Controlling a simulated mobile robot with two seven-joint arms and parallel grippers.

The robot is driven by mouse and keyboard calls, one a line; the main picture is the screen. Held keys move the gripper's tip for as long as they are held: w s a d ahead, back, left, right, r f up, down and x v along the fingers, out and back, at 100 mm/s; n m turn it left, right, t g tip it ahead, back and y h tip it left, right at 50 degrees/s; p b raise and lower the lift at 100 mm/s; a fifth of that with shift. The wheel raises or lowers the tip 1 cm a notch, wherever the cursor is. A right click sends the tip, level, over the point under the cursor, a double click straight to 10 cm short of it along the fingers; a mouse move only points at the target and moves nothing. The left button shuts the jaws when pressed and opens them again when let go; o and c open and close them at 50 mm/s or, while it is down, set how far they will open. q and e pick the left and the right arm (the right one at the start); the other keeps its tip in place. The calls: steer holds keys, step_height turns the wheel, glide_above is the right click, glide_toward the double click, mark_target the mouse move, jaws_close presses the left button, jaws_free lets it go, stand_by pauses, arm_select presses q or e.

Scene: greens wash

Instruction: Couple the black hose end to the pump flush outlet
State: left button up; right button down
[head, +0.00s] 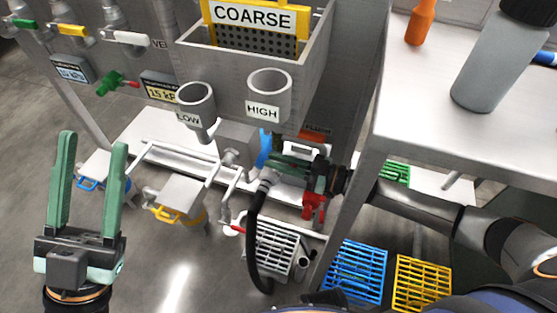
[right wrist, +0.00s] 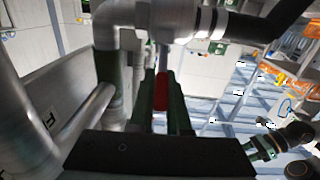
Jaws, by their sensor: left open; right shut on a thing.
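The black hose (head: 254,235) hangs in a curve beneath the sink unit, its upper end close to the pipework by my right gripper (head: 276,167). In the right wrist view the hose (right wrist: 275,22) meets a banded grey metal fitting (right wrist: 210,20) that lines up with the grey pipework; I cannot tell whether it is locked. My right gripper's green fingers (right wrist: 163,95) are shut on a red piece (right wrist: 161,90) below that fitting. My left gripper (head: 93,150) is open and empty, well left.
The LOW (head: 196,100) and HIGH (head: 268,85) cups stand above the pipes. A table (head: 455,135) with a grey bottle (head: 497,65) is at right. Blue (head: 357,270) and yellow (head: 420,285) crates are on the floor.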

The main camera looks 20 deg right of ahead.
stand_by(0.3)
steer(key=shift+s+a+r+t+h+p, duration=0.1)
steer(key=shift+s+t+h+p, duration=0.1)
steer(key=shift+t+p, duration=0.2)
steer(key=shift+s+a+r+t+h+p, duration=0.1)
steer(key=shift+t+h+p, duration=0.15)
steer(key=shift+p, duration=0.25)
steer(key=shift+a+f+t+h+p, duration=0.1)
steer(key=shift+f+t+h+p, duration=0.05)
steer(key=shift+t+h+p, duration=0.25)
steer(key=c, duration=0.9)
jaws_free()
steer(key=shift+f, duration=0.1)
